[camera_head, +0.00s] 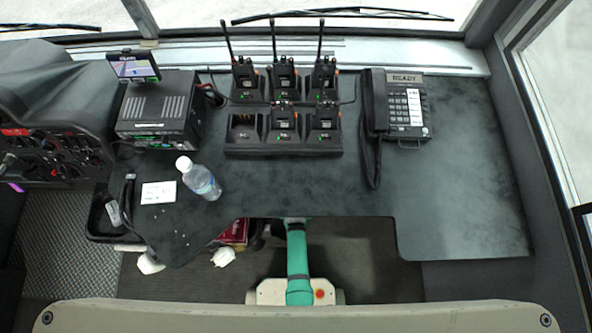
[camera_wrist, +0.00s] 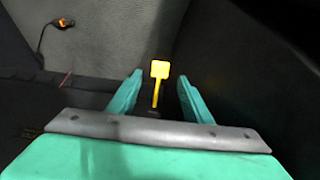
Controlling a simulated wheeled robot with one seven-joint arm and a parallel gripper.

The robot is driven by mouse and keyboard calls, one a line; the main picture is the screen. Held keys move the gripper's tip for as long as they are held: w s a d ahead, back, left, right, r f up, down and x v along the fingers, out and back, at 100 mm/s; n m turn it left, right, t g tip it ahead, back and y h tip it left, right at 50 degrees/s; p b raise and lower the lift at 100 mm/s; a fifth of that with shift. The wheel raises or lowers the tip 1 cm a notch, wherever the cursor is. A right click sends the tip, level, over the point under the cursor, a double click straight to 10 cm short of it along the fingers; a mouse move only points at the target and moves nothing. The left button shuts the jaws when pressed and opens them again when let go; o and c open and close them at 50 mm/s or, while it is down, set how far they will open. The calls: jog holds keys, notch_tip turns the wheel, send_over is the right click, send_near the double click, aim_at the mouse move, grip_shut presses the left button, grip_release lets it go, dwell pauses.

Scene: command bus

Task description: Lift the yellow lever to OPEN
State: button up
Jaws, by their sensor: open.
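The yellow lever (camera_wrist: 159,72) shows in the wrist view, with a square yellow head on a thin yellow stem. It stands upright in that picture, in the gap between my two fingers. My gripper (camera_wrist: 157,88) is open, with one teal finger on each side of the lever. Neither finger appears to touch it. The lever's base is dark and hard to make out. In the head view the lever is not visible, and my teal arm (camera_head: 298,265) goes down under the front edge of the desk, which hides my gripper.
The dark desk (camera_head: 460,200) overhangs my arm. On it are a water bottle (camera_head: 199,178), a radio charger (camera_head: 283,146) and a phone (camera_head: 405,105). In the wrist view, a dark panel (camera_wrist: 235,70) stands close on the right, and an orange-tipped cable (camera_wrist: 62,24) is at upper left.

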jog(key=shift+x, duration=2.3)
jog(key=shift+r, duration=0.1)
